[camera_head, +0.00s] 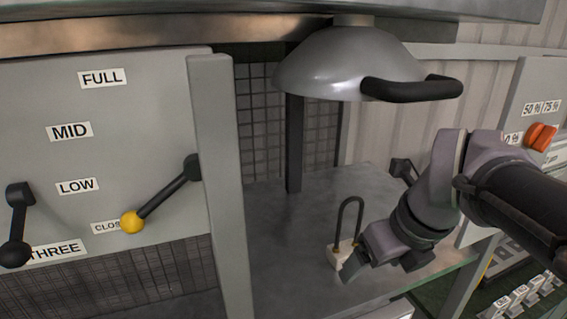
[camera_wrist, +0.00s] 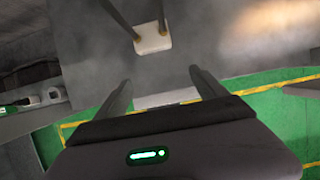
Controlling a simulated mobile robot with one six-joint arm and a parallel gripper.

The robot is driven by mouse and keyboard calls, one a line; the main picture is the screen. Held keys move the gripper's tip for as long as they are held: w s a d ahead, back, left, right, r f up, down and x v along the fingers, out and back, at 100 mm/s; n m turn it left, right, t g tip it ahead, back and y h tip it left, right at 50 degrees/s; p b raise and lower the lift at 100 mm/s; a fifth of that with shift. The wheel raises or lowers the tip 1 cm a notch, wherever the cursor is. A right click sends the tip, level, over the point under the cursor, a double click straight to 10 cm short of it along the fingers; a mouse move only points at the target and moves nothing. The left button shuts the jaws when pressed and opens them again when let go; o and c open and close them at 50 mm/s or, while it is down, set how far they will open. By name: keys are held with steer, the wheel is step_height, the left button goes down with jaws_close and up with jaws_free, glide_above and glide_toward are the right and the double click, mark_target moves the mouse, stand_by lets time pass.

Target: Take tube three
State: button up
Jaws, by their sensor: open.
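A dark U-shaped tube (camera_head: 339,219) stands upright in a small white base (camera_head: 341,254) on the grey metal table. No number shows on it. In the wrist view its white base (camera_wrist: 153,44) and dark legs (camera_wrist: 122,18) are at the top centre, beyond my fingertips. My gripper (camera_head: 350,264) is low over the table, just right of the base in the head view. In the wrist view my gripper (camera_wrist: 160,78) has its two fingers spread, with nothing held between them. The head view does not show clearly whether a finger touches the base.
A grey dome with a black handle (camera_head: 412,90) hangs above the tube. A grey post (camera_head: 221,180) and a lever panel (camera_head: 100,140) stand left. An orange knob (camera_head: 541,136) is at right. The table (camera_head: 285,255) is clear left of the tube.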

mark_target(346, 249)
steer(key=w, duration=0.2)
steer(key=w+a, duration=0.1)
steer(key=w, duration=0.1)
steer(key=w+a+p, duration=0.1)
steer(key=shift+w+a+r, duration=0.1)
steer(key=shift+w+a, duration=0.05)
steer(key=shift+w, duration=0.25)
steer(key=x, duration=0.3)
steer(key=shift+w, duration=0.2)
steer(key=shift+s, duration=0.2)
steer(key=shift+c, duration=0.4)
steer(key=c, duration=1.6)
